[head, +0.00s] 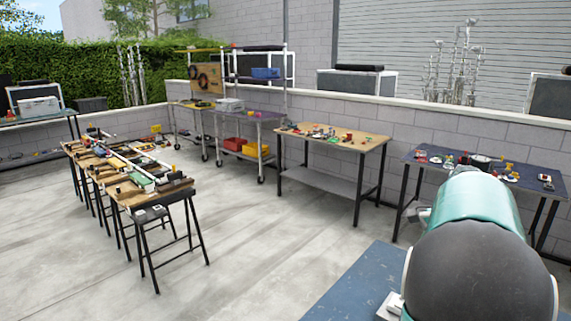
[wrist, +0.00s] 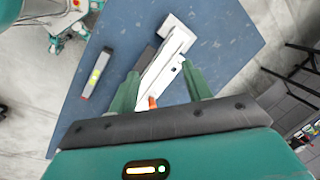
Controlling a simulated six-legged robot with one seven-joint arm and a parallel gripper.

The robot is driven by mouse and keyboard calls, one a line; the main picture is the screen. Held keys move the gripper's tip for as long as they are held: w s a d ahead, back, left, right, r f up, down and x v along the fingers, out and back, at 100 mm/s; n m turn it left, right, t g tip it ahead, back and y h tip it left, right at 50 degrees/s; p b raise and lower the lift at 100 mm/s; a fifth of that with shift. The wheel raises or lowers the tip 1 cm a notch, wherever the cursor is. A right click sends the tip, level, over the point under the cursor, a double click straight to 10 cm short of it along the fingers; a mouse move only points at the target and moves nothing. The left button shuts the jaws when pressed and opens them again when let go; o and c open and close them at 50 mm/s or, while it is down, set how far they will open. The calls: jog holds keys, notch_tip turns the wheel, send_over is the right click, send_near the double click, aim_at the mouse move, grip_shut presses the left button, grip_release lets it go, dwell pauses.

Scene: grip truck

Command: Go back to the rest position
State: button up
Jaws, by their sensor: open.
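My gripper (wrist: 160,72) shows in the wrist view with its two green fingers spread apart. A long white object (wrist: 168,66) with a dark grey part beside it lies on the blue tabletop (wrist: 232,45) and shows between and beyond the fingers. A small orange piece (wrist: 152,102) shows between the fingers. I cannot tell how far the fingertips are above the white object. In the head view the blue tabletop (head: 352,284) is at the bottom right, and my teal and black arm covers much of that corner. My gripper is hidden in the head view.
A grey bar-shaped tool (wrist: 97,74) with a yellow-green middle lies left on the blue tabletop. A dark table (head: 480,168) and a wooden-topped table (head: 345,137) with small items stand by the wall. Long benches (head: 125,170) stand left. Open concrete floor (head: 240,240) lies between.

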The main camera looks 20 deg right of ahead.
jog(key=w+a+r+n+t, duration=0.1)
jog(key=a+n, duration=0.2)
jog(key=a, duration=0.4)
jog(key=a+r+n, duration=0.2)
jog(key=a+n, duration=0.1)
jog(key=a, duration=0.4)
jog(key=s+a+f+n, duration=0.1)
jog(key=s+a+n, duration=0.2)
jog(key=a+n, duration=0.2)
jog(key=s+a+f+n+t, duration=0.1)
jog(key=s+a+n, duration=0.3)
jog(key=a, duration=0.7)
jog(key=s+a+f+n+t, duration=0.1)
jog(key=s+a+n, duration=0.2)
jog(key=a, duration=0.6)
jog(key=n, duration=0.2)
jog(key=shift+s+n, duration=0.2)
jog(key=shift+n, duration=0.1)
jog(key=shift+f, duration=0.1)
jog(key=c, duration=0.3)
jog(key=shift+d, duration=0.2)
